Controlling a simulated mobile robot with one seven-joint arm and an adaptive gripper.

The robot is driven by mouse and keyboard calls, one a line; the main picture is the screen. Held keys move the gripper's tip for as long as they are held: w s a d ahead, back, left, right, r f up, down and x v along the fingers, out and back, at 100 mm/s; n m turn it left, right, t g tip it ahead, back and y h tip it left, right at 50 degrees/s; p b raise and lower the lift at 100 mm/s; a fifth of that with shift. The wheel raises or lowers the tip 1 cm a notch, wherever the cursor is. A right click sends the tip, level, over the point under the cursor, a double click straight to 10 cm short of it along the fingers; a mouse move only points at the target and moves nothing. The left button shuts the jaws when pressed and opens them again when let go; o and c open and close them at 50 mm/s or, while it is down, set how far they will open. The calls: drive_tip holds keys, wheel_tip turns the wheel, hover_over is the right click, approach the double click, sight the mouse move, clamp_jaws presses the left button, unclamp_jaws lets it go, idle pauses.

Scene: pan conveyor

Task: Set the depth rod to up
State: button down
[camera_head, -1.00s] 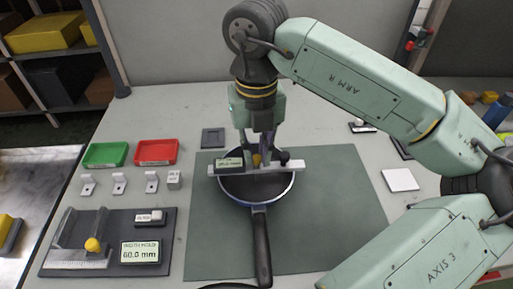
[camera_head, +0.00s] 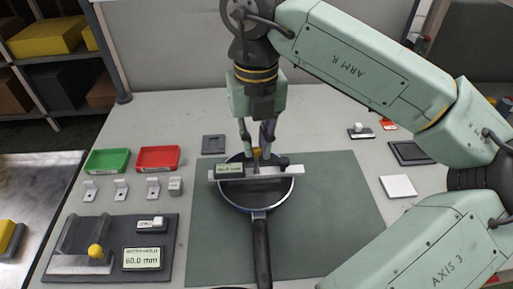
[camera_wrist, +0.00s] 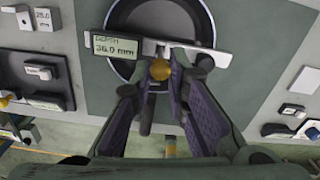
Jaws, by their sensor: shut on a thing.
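A depth gauge with a light metal bar (camera_head: 270,173) lies across the rim of the dark frying pan (camera_head: 233,200). Its small display (camera_wrist: 117,47) reads depth 36.0 mm in the wrist view. A yellow knob (camera_head: 257,153) tops the gauge's rod and stands a little above the bar; it also shows in the wrist view (camera_wrist: 160,69). My gripper (camera_head: 257,149) is shut on this knob, directly above the gauge. The fingers hide part of the rod, and the rod's lower end inside the pan cannot be made out.
The pan rests on a green mat (camera_head: 335,220). On the left are a green tray (camera_head: 107,161), a red tray (camera_head: 158,159), small brackets and a dark fixture with a display (camera_head: 142,258) reading 60.0 mm. A white square (camera_head: 398,186) lies right of the mat.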

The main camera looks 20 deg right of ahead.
sight(257, 151)
drive_tip(key=c, duration=1.5)
unclamp_jaws()
drive_tip(key=shift+f, duration=0.1)
drive_tip(key=shift+c, duration=0.2)
wheel_tip(257, 151, up, 12)
drive_tip(key=shift+s, duration=0.1)
